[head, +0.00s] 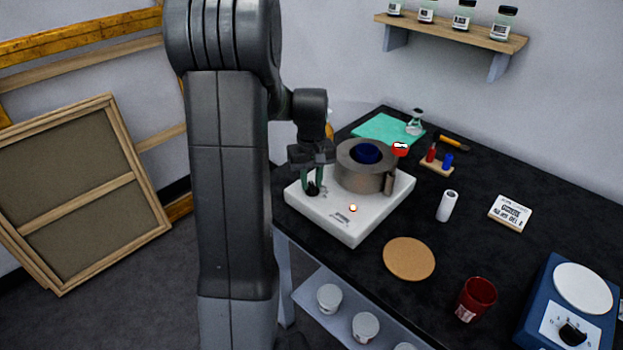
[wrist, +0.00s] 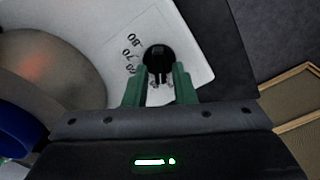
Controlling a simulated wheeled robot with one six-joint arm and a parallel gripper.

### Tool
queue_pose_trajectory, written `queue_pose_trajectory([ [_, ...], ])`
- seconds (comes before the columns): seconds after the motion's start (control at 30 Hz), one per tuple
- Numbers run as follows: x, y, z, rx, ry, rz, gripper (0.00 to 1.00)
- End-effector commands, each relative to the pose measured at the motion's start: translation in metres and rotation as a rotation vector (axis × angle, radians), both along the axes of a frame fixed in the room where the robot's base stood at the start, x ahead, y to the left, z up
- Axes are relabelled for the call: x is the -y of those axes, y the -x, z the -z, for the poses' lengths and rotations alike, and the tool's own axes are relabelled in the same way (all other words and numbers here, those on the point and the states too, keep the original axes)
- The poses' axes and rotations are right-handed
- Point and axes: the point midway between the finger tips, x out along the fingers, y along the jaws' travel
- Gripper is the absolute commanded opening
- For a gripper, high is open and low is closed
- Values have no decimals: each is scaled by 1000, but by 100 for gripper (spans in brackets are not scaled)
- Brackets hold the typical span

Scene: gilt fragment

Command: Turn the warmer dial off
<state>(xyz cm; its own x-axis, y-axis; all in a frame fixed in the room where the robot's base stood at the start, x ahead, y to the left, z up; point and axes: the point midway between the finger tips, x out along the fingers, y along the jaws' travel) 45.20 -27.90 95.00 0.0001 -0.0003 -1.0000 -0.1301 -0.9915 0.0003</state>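The warmer (head: 350,228) is a white box on the black table, with a grey metal ring (head: 352,165) and a blue pot (head: 367,153) on top. A small orange light (head: 353,208) glows on it. Its black dial (wrist: 158,58) has a raised grip bar, with printed numbers beside it; the dial also shows low in the head view (head: 312,190). My gripper (head: 312,183) points down over the dial. In the wrist view its green fingers (wrist: 161,72) are apart, one to each side of the dial's near part. I cannot tell whether they touch it.
A cork disc (head: 408,258), a red cup (head: 477,298), a white cylinder (head: 447,205) and a blue device with its own dial (head: 570,310) stand on the table. A teal mat (head: 385,128) lies behind the warmer. Wooden frames (head: 85,190) lean at left.

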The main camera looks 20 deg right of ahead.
Motion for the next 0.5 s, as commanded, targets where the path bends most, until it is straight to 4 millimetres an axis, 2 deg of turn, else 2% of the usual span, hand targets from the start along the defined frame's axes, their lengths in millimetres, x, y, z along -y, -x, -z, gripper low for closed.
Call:
queue_pose_trajectory([
  [0.03,0,0,0,0,0,0,13],
  [0.1,0,0,0,0,0,0,0],
  [0.33,0,0,0,0,0,-24,0],
  [0.5,-1,0,-1,0,0,-149,0],
])
